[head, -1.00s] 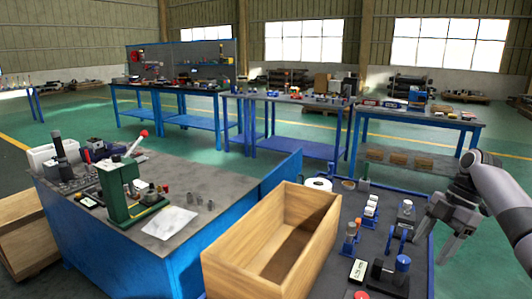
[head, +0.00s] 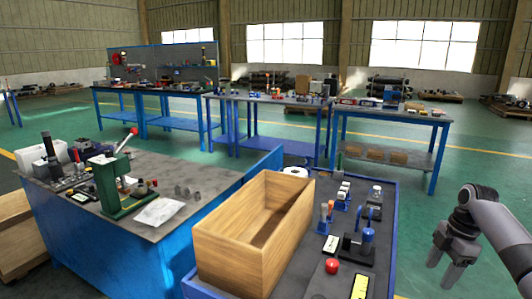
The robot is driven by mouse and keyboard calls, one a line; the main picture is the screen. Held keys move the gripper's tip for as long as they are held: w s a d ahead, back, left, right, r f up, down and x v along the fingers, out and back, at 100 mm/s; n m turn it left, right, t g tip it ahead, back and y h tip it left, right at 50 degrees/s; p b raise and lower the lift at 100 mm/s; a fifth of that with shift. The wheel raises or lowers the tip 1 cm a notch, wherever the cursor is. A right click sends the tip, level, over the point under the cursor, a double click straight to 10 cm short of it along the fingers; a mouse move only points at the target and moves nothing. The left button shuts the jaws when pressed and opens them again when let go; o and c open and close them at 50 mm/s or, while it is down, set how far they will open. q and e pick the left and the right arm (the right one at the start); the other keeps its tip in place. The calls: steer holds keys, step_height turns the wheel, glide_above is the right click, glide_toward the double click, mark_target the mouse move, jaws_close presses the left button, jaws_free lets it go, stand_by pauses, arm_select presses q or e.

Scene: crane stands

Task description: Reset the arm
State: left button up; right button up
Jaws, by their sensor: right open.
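My right gripper (head: 446,269) is in the head view at the lower right, at the end of my right arm. It hangs in the air beside the right edge of the blue-rimmed table. Its two fingers point down and stand apart, with nothing between them. My left gripper and left arm are not in view.
A wooden box (head: 238,236) stands open and empty-looking on the blue-rimmed table (head: 390,221), left of small tools and a red knob (head: 332,266). A left workbench (head: 195,176) carries a green press (head: 108,184). Green floor is free to the right.

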steer(key=s+f+m+t+h, duration=0.2)
steer(key=s+f+m+h, duration=0.15)
steer(key=f, duration=1.05)
steer(key=s+a+f+m+t, duration=0.3)
steer(key=s+a+f+t, duration=0.15)
steer(key=s+f, duration=0.35)
steer(key=s+a+r+m+t+y, duration=0.3)
steer(key=s+a, duration=0.8)
steer(key=s, duration=0.2)
steer(key=a+m, duration=0.5)
steer(key=a, duration=0.6)
steer(key=shift+t+y, duration=0.35)
steer(key=shift+y, duration=0.1)
steer(key=r+p, duration=0.5)
steer(key=shift+s+d+r, duration=0.1)
steer(key=shift+s+d, duration=0.15)
steer(key=shift+s, duration=0.1)
